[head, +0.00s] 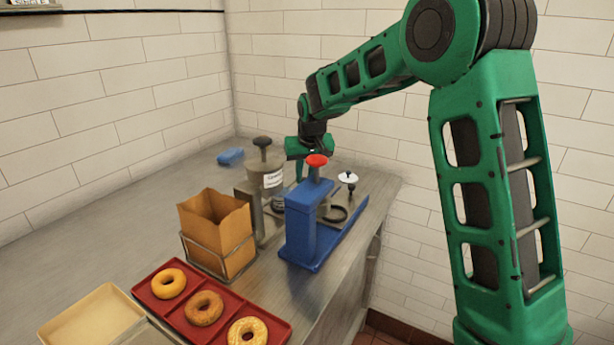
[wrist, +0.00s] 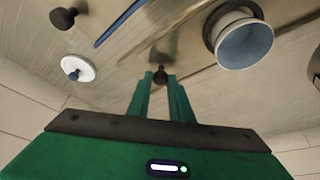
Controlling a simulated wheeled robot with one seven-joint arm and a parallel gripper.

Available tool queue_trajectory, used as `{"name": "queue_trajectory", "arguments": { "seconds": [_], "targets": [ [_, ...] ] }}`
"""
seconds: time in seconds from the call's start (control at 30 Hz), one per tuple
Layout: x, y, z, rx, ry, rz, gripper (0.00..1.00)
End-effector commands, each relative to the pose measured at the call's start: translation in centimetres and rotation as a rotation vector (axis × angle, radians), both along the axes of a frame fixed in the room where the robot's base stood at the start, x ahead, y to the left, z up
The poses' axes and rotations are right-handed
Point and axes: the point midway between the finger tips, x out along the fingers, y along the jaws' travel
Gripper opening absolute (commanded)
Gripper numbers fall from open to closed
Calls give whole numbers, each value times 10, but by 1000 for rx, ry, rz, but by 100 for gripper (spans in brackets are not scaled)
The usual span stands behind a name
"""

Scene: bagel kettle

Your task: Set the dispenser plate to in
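A grey dispenser (head: 266,176) with a white label and a black top knob stands on the counter. A blue stand (head: 312,220) with a red top knob is in front of it, to the right. My gripper (head: 300,172) is low behind them, its fingers partly hidden. In the wrist view my gripper's (wrist: 160,77) fingers are a narrow gap apart, with a small black knob (wrist: 160,73) between or just past the tips. I cannot tell whether they touch it. The dispenser plate is not clearly identifiable in either view.
A paper bag in a wire holder (head: 217,235) and a red tray (head: 270,328) of bagels are nearer on the counter. A white disc (head: 348,178) stands right of the blue stand. A cup with a blue inside (wrist: 246,43) is right of the fingers in the wrist view.

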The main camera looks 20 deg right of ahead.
Motion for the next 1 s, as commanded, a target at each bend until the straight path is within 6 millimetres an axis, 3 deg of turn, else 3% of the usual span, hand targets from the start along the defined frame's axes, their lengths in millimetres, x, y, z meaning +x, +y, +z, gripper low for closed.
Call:
{"name": "queue_trajectory", "arguments": {
  "seconds": [0.07,0.47,1.0],
  "targets": [
    [0,-1,0,-1,-1,-1,36],
    [-2,0,7,0,-2,0,36],
    [-35,0,88,0,-1,-1,36]
  ]
}}
